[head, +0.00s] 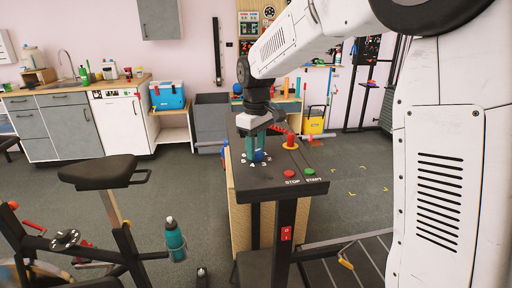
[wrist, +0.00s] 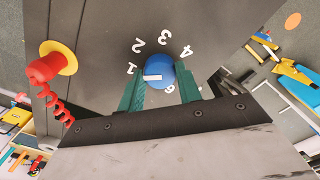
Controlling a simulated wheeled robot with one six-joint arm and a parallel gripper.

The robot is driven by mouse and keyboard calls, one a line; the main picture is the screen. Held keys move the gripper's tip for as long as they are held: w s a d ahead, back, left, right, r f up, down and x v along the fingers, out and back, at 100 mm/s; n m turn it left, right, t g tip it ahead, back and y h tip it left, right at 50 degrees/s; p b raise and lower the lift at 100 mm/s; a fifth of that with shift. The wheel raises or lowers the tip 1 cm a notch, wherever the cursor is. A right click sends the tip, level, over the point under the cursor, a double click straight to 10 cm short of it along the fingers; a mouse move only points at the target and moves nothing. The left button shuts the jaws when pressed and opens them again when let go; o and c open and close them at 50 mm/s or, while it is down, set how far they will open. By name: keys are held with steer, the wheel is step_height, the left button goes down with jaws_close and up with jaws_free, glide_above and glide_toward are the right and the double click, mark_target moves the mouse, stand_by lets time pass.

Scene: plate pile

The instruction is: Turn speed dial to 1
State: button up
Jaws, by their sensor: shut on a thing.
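The blue speed dial (wrist: 160,67) sits on the dark console (head: 285,178), ringed by white numbers. In the wrist view its white pointer bar points left, toward the 1 (wrist: 131,68) and slightly below it. The 2, 3 and 4 run over the dial's far side. A further digit is partly hidden on the near side. My gripper (wrist: 163,78) has its teal fingers on either side of the dial and is shut on it. In the head view my gripper (head: 256,152) reaches down onto the console and partly hides the dial (head: 260,156).
A red knob with a coiled red cord (head: 291,140) stands on a yellow disc beside the dial. Red STOP (head: 289,174) and green START (head: 310,171) buttons lie on the console's near edge. An exercise bike (head: 105,172) stands at the left.

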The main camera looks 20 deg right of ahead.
stand_by(0.3)
steer(key=o, duration=1)
step_height(320, 180, up, 8)
steer(key=s+f+m, duration=0.1)
steer(key=s+f, duration=0.1)
steer(key=shift+s+f+m+g, duration=0.3)
steer(key=shift+s+f, duration=0.05)
steer(key=s+d+f+m, duration=0.1)
steer(key=s, duration=0.9)
steer(key=s+d+f+m+t, duration=0.1)
steer(key=s+m, duration=0.1)
steer(key=s, duration=0.9)
steer(key=s+d+f+m+t, duration=0.1)
steer(key=s+m, duration=0.1)
steer(key=s, duration=0.8)
steer(key=shift+s+f, duration=0.1)
steer(key=shift+s, duration=0.1)
